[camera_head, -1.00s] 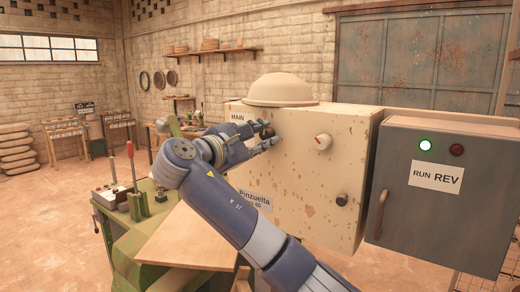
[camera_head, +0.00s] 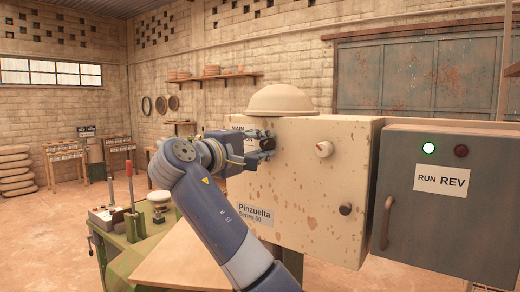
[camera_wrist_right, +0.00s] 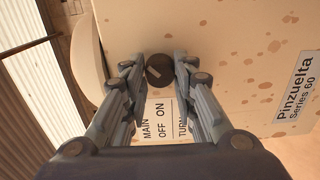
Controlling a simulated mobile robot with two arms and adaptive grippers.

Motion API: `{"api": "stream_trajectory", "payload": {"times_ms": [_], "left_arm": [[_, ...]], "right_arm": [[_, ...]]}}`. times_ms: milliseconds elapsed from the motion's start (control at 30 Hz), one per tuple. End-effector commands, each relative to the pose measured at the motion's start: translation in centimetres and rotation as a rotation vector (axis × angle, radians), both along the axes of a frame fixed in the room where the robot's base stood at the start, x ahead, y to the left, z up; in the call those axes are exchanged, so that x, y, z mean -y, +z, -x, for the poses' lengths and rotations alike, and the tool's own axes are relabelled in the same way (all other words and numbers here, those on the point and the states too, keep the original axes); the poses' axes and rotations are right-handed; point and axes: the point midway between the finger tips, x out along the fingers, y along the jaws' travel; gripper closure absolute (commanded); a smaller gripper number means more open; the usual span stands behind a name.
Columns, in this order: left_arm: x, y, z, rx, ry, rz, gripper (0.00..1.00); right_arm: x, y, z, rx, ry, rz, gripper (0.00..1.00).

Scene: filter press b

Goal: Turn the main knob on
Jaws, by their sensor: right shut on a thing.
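The main knob (camera_head: 268,144) is a dark round knob on the upper left of the cream machine box's front. My right gripper (camera_head: 267,143) reaches it from the left. In the right wrist view the knob (camera_wrist_right: 159,70) sits between the fingertips of my right gripper (camera_wrist_right: 158,72), which is shut on it. A pale slanted line shows on the knob's face. The label with MAIN, OFF, ON and part of TURN (camera_wrist_right: 160,122) lies beside the knob, partly covered by the fingers. My left gripper is not in view.
A grey cabinet (camera_head: 445,220) with a lit green lamp (camera_head: 428,148) stands to the right. A green bench (camera_head: 125,245) with levers is at the left.

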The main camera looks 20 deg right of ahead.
Motion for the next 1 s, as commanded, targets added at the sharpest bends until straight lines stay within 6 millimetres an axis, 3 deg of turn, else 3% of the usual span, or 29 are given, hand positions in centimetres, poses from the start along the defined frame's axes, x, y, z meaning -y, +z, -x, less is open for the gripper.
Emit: {"api": "stream_trajectory", "payload": {"times_ms": [467, 500, 567, 1000], "left_arm": [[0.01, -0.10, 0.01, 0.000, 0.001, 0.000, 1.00], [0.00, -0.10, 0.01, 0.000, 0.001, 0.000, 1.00], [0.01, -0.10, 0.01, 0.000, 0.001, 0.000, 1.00], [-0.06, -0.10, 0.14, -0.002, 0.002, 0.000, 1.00]], "right_arm": [[0.01, -0.21, -0.02, 0.006, -0.001, -0.011, 0.98], [0.02, -0.22, -0.01, 0.006, -0.001, -0.011, 0.65], [0.02, -0.20, -0.01, 0.006, -0.001, -0.011, 0.54], [-0.69, -0.07, 0.45, 0.007, 0.001, -0.007, 0.54]]}}
